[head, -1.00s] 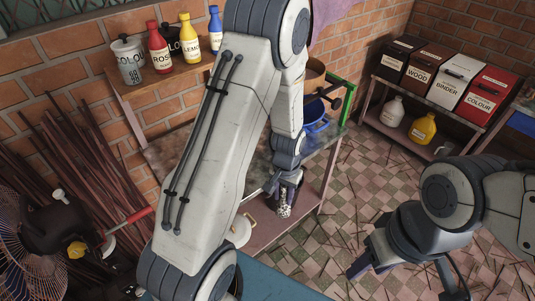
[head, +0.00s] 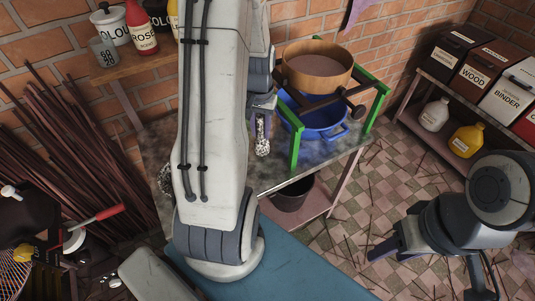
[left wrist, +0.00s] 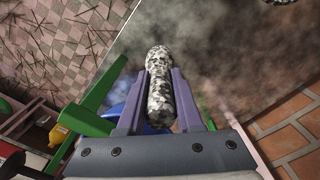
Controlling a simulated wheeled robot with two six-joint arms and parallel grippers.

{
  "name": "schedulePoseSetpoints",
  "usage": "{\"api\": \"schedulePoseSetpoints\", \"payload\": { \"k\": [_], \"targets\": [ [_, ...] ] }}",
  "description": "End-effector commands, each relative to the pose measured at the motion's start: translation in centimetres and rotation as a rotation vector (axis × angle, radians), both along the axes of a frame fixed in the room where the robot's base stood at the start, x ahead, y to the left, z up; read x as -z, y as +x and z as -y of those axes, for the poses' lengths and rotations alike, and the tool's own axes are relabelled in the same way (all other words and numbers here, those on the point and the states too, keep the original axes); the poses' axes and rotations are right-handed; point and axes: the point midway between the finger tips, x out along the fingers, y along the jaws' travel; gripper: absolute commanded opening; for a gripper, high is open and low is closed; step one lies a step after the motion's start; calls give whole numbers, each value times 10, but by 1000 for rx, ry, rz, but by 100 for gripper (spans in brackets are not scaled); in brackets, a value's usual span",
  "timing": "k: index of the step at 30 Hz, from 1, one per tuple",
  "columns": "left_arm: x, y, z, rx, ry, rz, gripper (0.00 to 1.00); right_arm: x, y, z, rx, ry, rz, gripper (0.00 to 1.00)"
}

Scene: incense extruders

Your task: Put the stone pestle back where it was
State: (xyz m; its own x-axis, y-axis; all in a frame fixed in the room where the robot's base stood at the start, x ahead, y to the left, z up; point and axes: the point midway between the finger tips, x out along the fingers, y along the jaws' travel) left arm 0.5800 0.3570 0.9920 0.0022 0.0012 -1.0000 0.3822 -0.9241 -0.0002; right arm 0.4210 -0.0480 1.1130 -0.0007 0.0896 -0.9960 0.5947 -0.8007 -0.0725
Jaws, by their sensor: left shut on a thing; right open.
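The stone pestle (head: 263,138) is a black-and-white speckled rod. My left gripper (head: 261,118) is shut on it and holds it with its free end down, over the grey bench top (head: 272,178), left of the green stand. In the left wrist view the pestle (left wrist: 159,78) lies between the two purple fingers and sticks out past their tips. Part of a speckled thing (left wrist: 282,1) shows at the top edge of that view; I cannot tell what it is. My right gripper (head: 425,270) is open and empty at the lower right, over the floor.
A green stand (head: 295,148) holds a wooden sieve (head: 318,72) above a blue basin (head: 326,122). A dark bucket (head: 291,197) stands below the bench. A shelf at left bears bottles. My left arm hides part of the bench.

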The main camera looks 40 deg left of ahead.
Motion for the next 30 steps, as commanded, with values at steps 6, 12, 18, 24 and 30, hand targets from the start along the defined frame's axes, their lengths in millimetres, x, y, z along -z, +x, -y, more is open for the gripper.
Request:
{"api": "schedulePoseSetpoints", "payload": {
  "k": [6, 12, 18, 24, 30],
  "targets": [
    [36, 0, 3, 4, -2, -3, 0, -5, 0, 0, 0, 0, 0, 50],
    [58, 0, 3, 4, -3, -5, 0, -7, 0, 0, 0, 0, 0, 50],
    [82, 0, 2, 3, -1, -2, 0, -10, 0, 0, 1, 0, 0, 50],
    [83, 0, 1, 1, 0, 1, 0, -10, 0, 0, 1, 0, 0, 50],
    [88, 0, 1, 1, 0, 0, 0, -6, 0, 0, 0, 0, 0, 50]
  ]
}}
